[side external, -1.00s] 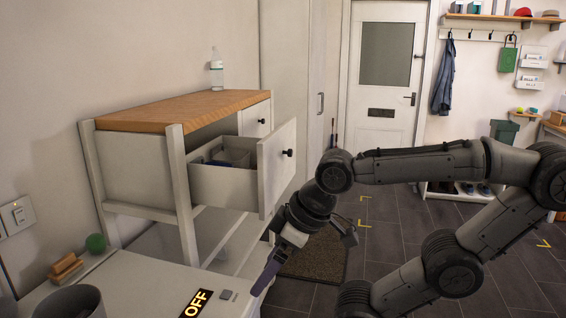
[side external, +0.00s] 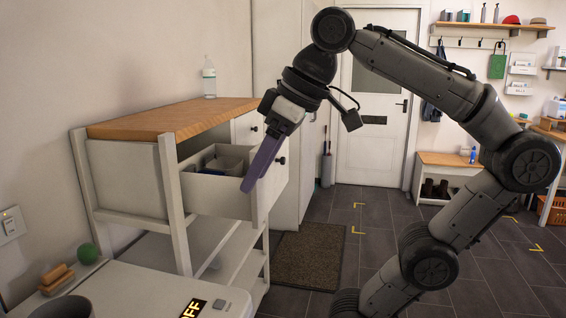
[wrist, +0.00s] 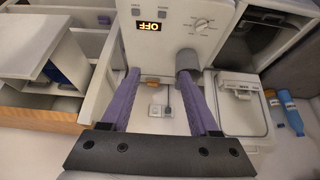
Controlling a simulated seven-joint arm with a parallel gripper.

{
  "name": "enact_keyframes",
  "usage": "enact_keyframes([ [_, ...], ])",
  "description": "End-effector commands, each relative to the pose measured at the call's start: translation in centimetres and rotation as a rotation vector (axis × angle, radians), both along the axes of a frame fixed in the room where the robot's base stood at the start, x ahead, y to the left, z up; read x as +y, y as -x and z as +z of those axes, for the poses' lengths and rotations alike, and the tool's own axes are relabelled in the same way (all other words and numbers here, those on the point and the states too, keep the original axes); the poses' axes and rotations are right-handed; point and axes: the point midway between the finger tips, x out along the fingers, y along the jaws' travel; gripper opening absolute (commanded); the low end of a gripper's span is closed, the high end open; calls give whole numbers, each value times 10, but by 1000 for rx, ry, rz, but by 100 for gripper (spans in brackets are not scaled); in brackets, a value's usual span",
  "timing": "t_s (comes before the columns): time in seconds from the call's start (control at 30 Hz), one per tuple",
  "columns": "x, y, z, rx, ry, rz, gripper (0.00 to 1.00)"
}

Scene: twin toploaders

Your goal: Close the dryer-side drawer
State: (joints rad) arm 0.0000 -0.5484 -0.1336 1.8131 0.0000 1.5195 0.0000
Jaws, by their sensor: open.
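The near drawer (side external: 212,196) of the white wood-topped unit is pulled out. Its white front (side external: 270,185) has a dark knob, and grey bins sit inside. In the wrist view, the open drawer (wrist: 52,62) is at the left, beside my fingers. My gripper (side external: 248,188) has purple fingers pointing down, overlapping the near edge of the drawer front in the side view. I cannot tell whether they touch it. In the wrist view my gripper (wrist: 160,70) is open, with nothing between its fingers.
The far drawer (side external: 245,127) is shut. A clear bottle (side external: 209,78) stands on the wooden top (side external: 165,118). A white machine with an OFF display (side external: 192,308) is in the foreground, with a green ball (side external: 88,253) behind it. The floor beyond the mat (side external: 308,254) is open.

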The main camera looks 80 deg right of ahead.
Motion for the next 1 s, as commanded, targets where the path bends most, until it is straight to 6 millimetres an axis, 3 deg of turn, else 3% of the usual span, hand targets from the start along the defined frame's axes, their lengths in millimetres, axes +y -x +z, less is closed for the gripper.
enact_keyframes([
  [0.23,0,-1,42,-2,0,0,62],
  [0.67,-2,-80,39,-278,127,286,62],
  [0.87,-34,-131,47,-493,329,380,62],
  [1.0,-80,-157,57,-615,568,370,62],
])
